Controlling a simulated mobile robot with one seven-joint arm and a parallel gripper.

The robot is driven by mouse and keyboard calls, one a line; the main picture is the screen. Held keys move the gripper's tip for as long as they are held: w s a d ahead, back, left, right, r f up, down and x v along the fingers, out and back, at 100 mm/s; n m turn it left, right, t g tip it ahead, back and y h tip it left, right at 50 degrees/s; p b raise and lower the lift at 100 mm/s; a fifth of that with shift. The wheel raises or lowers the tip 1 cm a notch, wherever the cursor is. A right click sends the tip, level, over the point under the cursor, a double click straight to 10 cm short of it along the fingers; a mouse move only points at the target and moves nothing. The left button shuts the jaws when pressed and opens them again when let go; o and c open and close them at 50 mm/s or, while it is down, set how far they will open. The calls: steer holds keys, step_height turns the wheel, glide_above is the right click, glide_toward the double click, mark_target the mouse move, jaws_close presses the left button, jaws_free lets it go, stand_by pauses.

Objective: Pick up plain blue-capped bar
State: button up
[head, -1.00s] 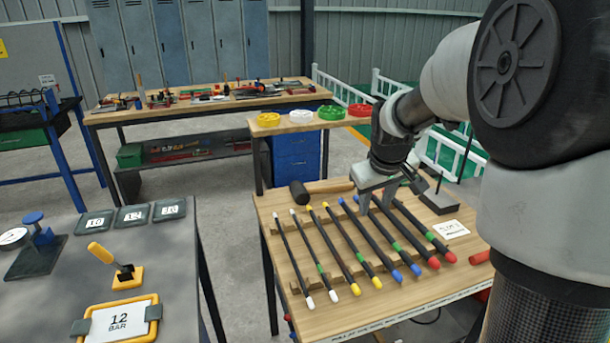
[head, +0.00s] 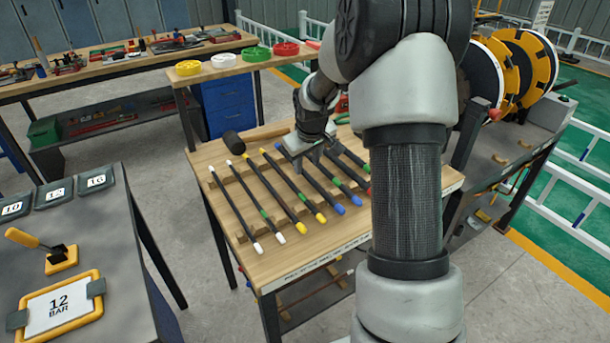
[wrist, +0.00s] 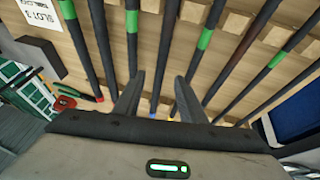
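The plain blue-capped bar (head: 325,195) is dark, with a blue cap at its near end. It lies on the wooden table among several capped bars. A blue-capped bar with a green band (head: 337,182) is to its right, and a yellow-capped bar with a green band (head: 301,196) to its left. My gripper (head: 309,162) is over the far part of the blue-capped bars. In the wrist view my gripper (wrist: 159,76) is open, and the plain bar (wrist: 167,45) runs between its fingers. I cannot tell the remaining height.
White-capped bars (head: 236,211) lie at the left of the rack. A black-headed mallet (head: 232,141) lies behind the bars. My arm hides part of the red-capped bars.

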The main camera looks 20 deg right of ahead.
mark_target(305, 172)
steer(key=x, duration=0.5)
jaws_close()
steer(key=shift+r, duration=0.1)
stand_by(1.2)
steer(key=shift+w+r, duration=0.15)
